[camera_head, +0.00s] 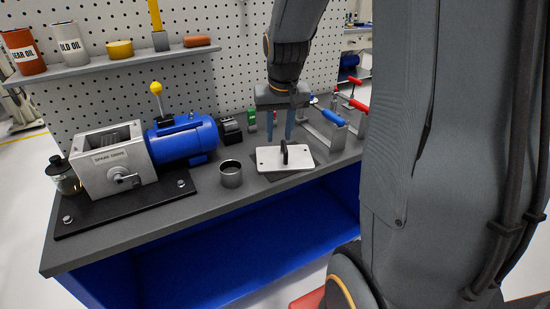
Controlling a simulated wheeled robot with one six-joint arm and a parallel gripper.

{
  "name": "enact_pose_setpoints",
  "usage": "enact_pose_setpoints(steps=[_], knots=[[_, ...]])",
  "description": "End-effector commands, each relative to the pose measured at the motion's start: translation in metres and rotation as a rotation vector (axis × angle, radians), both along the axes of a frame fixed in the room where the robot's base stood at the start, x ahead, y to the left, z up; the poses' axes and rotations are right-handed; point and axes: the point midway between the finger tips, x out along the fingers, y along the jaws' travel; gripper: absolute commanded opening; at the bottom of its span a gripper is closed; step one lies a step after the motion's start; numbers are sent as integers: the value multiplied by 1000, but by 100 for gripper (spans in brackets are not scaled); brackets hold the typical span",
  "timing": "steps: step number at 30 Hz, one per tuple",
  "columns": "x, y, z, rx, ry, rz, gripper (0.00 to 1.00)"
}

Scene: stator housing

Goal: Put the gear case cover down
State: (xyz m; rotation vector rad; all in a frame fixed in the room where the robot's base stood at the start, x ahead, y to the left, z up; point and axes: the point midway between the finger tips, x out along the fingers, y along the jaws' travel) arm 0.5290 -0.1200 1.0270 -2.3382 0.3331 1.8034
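The gear case cover is a white flat plate (300,162) with a dark upright handle (284,153). It lies flat on a dark mat (258,176) at the right part of the workbench. My gripper (281,138) points down above and behind the cover, close to the handle. Its two blue-grey fingers are apart, with nothing seen between them. Whether a fingertip touches the cover cannot be told from this view. The grey gear case (113,163) at the left has an open top with gearing showing inside.
A blue motor (183,140) joins the gear case. A metal ring (231,174) stands left of the cover. Clamps with blue (334,117) and red (358,105) handles stand right of my gripper. A shelf (110,62) with containers hangs behind. The front bench strip is clear.

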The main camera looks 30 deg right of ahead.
Motion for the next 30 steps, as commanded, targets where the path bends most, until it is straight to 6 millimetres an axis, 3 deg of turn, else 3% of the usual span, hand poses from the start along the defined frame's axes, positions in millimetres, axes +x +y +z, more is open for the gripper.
enact_pose_setpoints(steps=[1,3,6,9,11,14,30], knots=[[-24,28,-9,6,25,50,31],[-58,59,-22,14,61,116,31],[-106,93,-38,20,106,199,31],[-141,112,-48,24,138,255,31],[-153,118,-52,25,148,274,31],[-161,121,-54,25,156,286,31],[-159,120,-54,25,155,283,31]])
